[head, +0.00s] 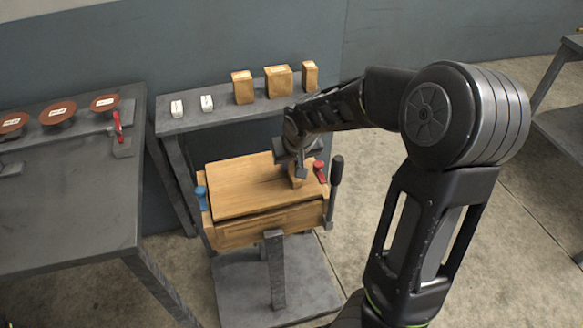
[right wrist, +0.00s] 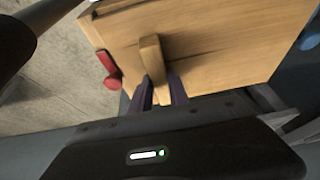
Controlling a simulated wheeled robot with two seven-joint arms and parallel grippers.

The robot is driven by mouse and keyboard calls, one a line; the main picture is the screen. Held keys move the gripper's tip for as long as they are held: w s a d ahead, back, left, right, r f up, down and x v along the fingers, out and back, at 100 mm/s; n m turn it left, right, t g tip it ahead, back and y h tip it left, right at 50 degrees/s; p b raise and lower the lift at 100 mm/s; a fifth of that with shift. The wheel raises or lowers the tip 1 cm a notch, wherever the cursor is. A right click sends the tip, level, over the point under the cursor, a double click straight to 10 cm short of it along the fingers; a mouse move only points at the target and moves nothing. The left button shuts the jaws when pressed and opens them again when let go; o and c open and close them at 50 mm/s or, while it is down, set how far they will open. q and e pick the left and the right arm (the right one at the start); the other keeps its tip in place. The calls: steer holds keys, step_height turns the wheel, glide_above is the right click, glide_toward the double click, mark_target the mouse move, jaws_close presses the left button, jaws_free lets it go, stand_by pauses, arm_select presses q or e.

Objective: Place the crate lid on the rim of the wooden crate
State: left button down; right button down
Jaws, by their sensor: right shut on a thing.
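The wooden crate (head: 270,226) stands on a grey stand in the middle of the head view. The flat wooden crate lid (head: 238,187) lies over its top, covering most of the opening. A dark gap shows between the lid's front edge and the crate's front wall; I cannot tell whether the lid touches the rim. My right gripper (head: 298,168) is above the lid's right part, shut on its upright wooden handle. In the right wrist view, the fingers (right wrist: 159,90) are at the handle (right wrist: 151,58), with the lid (right wrist: 225,45) around it. My left gripper is not in view.
A blue clamp (head: 201,198) sits at the crate's left side and a red clamp (head: 319,171) at its right, near a dark upright lever (head: 335,180). Behind, a grey bench (head: 220,118) holds cartons and white boxes. A grey table (head: 70,190) stands left.

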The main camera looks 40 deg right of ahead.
steer(key=shift+f, duration=0.65)
steer(key=shift+f+b, duration=0.4)
steer(key=shift+f, duration=0.1)
steer(key=c, duration=1.3)
jaws_free()
steer(key=shift+o, duration=0.2)
steer(key=shift+r+p, duration=0.5)
steer(key=shift+r, duration=0.1)
steer(key=p+v, duration=0.1)
steer(key=v, duration=1.1)
steer(key=shift+p, duration=0.3)
